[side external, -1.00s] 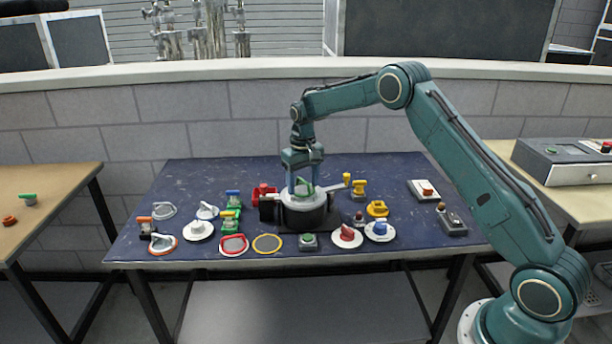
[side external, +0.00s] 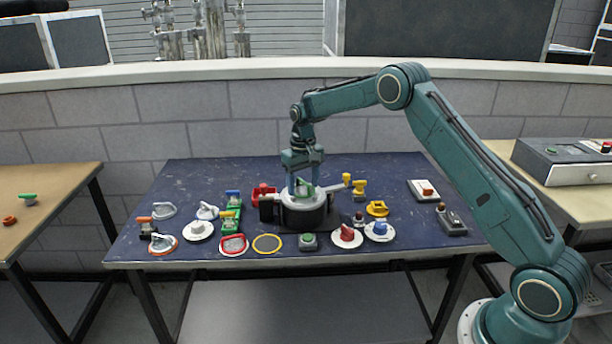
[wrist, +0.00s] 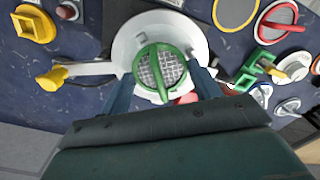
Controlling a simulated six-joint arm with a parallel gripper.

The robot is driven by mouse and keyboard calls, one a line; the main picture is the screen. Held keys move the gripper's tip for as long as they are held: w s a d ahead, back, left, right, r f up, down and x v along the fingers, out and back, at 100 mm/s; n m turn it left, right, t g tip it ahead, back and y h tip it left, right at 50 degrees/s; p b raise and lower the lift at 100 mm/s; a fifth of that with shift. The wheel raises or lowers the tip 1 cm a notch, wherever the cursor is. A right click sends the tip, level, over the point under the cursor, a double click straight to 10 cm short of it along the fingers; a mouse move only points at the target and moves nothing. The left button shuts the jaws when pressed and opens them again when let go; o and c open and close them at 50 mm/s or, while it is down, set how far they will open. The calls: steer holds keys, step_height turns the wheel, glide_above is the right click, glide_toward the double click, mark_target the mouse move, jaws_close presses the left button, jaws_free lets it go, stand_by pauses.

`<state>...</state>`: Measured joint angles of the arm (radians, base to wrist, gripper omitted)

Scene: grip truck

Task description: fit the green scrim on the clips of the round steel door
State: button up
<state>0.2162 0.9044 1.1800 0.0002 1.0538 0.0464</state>
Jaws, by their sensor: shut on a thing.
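The green scrim (wrist: 160,72) is a round mesh disc with a green rim and a green bar across it. It shows small in the side view (side external: 303,187), partly hidden by the fingers. My gripper (side external: 305,183) points down with one finger on each side of the scrim, shut on it. In the wrist view my gripper (wrist: 163,92) shows its fingers at the scrim's sides. The round steel door (wrist: 128,42) lies under the scrim, on a dark round housing (side external: 303,218). I cannot make out the clips or whether the scrim touches them.
A lever with a yellow knob (side external: 347,178) sticks out beside the door. A red part (side external: 263,192) stands close on the left. Several handled discs and rings, such as the yellow-rimmed ring (side external: 267,244), crowd the front. The table's back left is clear.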

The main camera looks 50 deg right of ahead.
steer(key=shift+f, duration=0.25)
steer(key=o, duration=1.1)
steer(key=shift+s, duration=0.1)
steer(key=shift+a+f, duration=0.1)
steer(key=shift+a, duration=0.05)
steer(key=shift+o, duration=1.2)
steer(key=shift+s+d, duration=0.1)
steer(key=shift+d, duration=0.1)
steer(key=shift+r, duration=0.2)
